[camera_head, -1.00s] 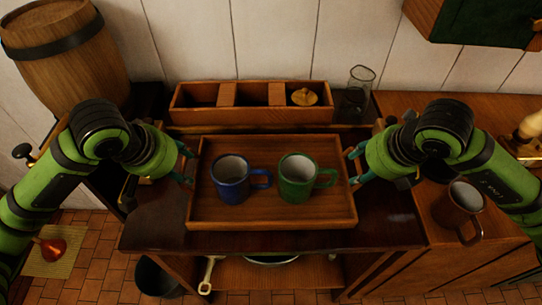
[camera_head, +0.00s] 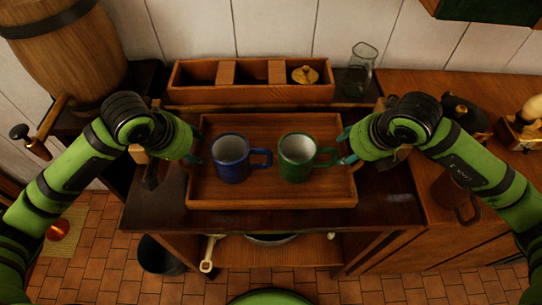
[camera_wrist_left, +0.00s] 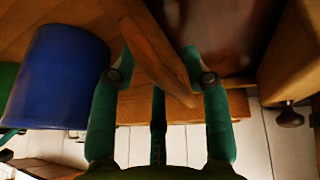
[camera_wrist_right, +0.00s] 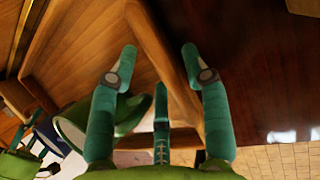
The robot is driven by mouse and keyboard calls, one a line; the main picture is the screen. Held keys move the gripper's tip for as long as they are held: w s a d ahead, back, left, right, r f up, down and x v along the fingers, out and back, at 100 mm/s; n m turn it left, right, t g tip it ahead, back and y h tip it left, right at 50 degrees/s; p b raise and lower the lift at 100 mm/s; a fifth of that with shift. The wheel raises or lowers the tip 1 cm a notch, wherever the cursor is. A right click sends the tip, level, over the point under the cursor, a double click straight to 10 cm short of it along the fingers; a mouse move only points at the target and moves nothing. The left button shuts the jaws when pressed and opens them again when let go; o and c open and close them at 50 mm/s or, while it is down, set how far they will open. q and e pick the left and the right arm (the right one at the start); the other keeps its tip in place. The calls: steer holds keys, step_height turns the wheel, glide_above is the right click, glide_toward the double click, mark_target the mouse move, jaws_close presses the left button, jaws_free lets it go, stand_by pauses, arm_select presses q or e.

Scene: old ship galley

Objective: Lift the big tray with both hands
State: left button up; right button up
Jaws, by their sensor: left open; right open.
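The big wooden tray (camera_head: 272,194) lies on a dark table, with a blue mug (camera_head: 228,172) and a green mug (camera_head: 296,171) standing upright in it. My left gripper (camera_head: 194,154) is open at the tray's left side. In the left wrist view its fingers (camera_wrist_left: 160,55) sit on either side of the tray's wall, with the blue mug (camera_wrist_left: 55,78) close by. My right gripper (camera_head: 346,150) is open at the tray's right side. In the right wrist view its fingers (camera_wrist_right: 158,52) straddle the tray's wall. Whether any finger touches wood cannot be told.
A divided wooden box (camera_head: 250,94) with a brass-coloured lid stands behind the tray, beside a glass jar (camera_head: 361,70). A barrel (camera_head: 65,55) is at the left. A brown mug (camera_head: 452,192) stands on the right counter, near my right arm. Dark tabletop shows in front of the tray.

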arm_select(q)
steer(key=shift+w+d+f, duration=0.1)
steer(key=shift+w+f, duration=0.1)
steer(key=shift+f, duration=0.25)
arm_select(e)
steer(key=shift+w+a+f, duration=0.1)
steer(key=shift+w+f, duration=0.1)
steer(key=shift+f, duration=0.25)
arm_select(q)
jaws_close()
arm_select(e)
jaws_close()
arm_select(q)
steer(key=shift+w+r, duration=0.1)
steer(key=shift+r, duration=0.15)
arm_select(e)
steer(key=shift+w+r, duration=0.1)
steer(key=shift+r, duration=0.1)
